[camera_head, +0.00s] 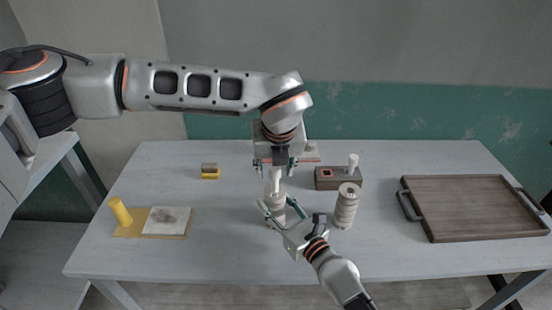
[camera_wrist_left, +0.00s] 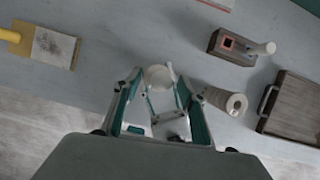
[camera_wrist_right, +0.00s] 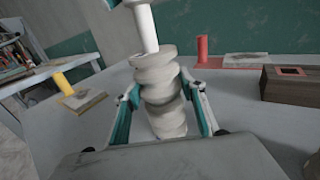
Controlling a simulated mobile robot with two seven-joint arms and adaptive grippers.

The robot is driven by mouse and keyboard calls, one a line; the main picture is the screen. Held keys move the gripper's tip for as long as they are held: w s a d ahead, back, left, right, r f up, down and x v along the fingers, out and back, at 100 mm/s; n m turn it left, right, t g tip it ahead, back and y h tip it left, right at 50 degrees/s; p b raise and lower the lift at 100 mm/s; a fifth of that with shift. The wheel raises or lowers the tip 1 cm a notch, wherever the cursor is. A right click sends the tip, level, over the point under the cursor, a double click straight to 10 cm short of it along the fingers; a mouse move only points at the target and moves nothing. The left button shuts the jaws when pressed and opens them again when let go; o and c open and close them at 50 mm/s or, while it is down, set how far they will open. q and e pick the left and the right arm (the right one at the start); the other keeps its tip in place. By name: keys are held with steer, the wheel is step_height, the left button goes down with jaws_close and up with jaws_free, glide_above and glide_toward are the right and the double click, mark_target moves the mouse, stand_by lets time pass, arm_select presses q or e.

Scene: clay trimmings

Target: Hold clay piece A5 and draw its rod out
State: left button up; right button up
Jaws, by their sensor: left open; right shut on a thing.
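A pale ribbed clay piece (camera_head: 274,213) stands upright near the middle of the table; no label A5 is readable. My right gripper (camera_head: 280,207) is shut on it, with a finger on each side, as the right wrist view also shows (camera_wrist_right: 162,95). A white rod (camera_head: 276,181) sticks up out of its top and shows clearly in the right wrist view (camera_wrist_right: 145,28). My left gripper (camera_head: 276,168) is above, pointing down and open, with the rod's upper end between its fingers. In the left wrist view the round white end (camera_wrist_left: 158,77) lies between the open fingers.
A second clay piece (camera_head: 346,207) stands close on the right. Behind it is a wooden block (camera_head: 325,179) with a white peg (camera_head: 352,162). A tray (camera_head: 470,232) lies at right. A yellow-handled board (camera_head: 185,226) lies at left, a small yellow-brown block (camera_head: 210,172) behind.

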arm_select(q)
steer(key=shift+x, duration=1.05)
jaws_close()
